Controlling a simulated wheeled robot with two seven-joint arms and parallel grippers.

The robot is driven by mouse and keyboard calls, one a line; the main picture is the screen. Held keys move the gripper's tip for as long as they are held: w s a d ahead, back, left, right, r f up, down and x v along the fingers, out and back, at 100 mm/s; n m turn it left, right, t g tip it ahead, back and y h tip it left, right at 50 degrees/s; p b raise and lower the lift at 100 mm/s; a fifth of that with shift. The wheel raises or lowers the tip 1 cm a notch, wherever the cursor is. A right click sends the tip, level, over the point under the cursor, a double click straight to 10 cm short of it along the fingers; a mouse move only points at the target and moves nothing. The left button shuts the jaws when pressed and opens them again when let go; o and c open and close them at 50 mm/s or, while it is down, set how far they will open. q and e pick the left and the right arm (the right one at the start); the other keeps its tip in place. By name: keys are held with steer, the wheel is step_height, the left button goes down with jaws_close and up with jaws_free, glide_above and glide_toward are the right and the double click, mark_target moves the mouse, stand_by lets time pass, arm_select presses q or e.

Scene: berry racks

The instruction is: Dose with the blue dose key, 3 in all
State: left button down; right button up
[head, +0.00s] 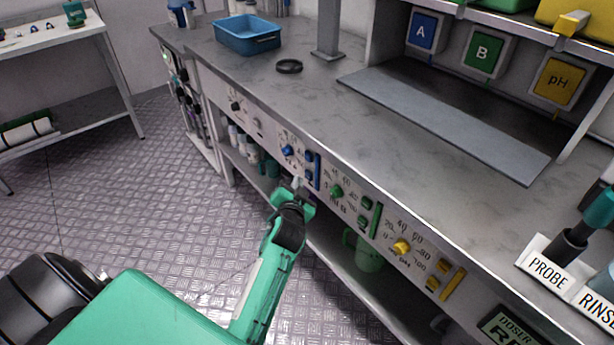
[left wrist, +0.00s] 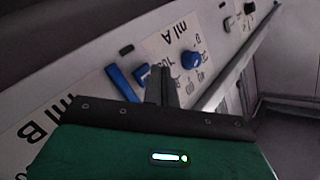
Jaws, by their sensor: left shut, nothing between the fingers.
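The blue control group is on the bench's front panel, with a blue knob (head: 288,150), small blue keys (head: 309,157) and a tall blue bar (head: 317,171). Which of these is the dose key I cannot read. My left gripper (head: 297,184) is shut and empty, just in front of and below the blue keys. In the left wrist view, its fingers (left wrist: 161,74) point at the panel between the blue knob (left wrist: 191,60) and a small blue key (left wrist: 142,75), beside the blue bar (left wrist: 122,84). Contact cannot be told. My right gripper is not in view.
The green knob (head: 336,191) and yellow knob (head: 402,247) groups sit right of the blue one on the panel. A blue tray (head: 247,38) and a black ring (head: 289,66) are on the bench. A shelf with bottles (head: 253,153) runs beneath.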

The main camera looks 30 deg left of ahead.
arm_select(q)
steer(key=shift+w, duration=0.1)
steer(key=shift+w+d, duration=0.2)
steer(key=shift+w, duration=0.1)
steer(key=shift+w+d, duration=0.15)
steer(key=shift+w, duration=0.25)
stand_by(0.7)
stand_by(0.3)
steer(key=shift+s+a+p, duration=0.3)
steer(key=shift+s+p, duration=0.15)
steer(key=shift+s, duration=0.35)
steer(key=s, duration=0.1)
steer(key=s+a+p, duration=0.1)
steer(key=s, duration=0.1)
steer(key=s+a+p, duration=0.1)
steer(key=shift+s, duration=0.3)
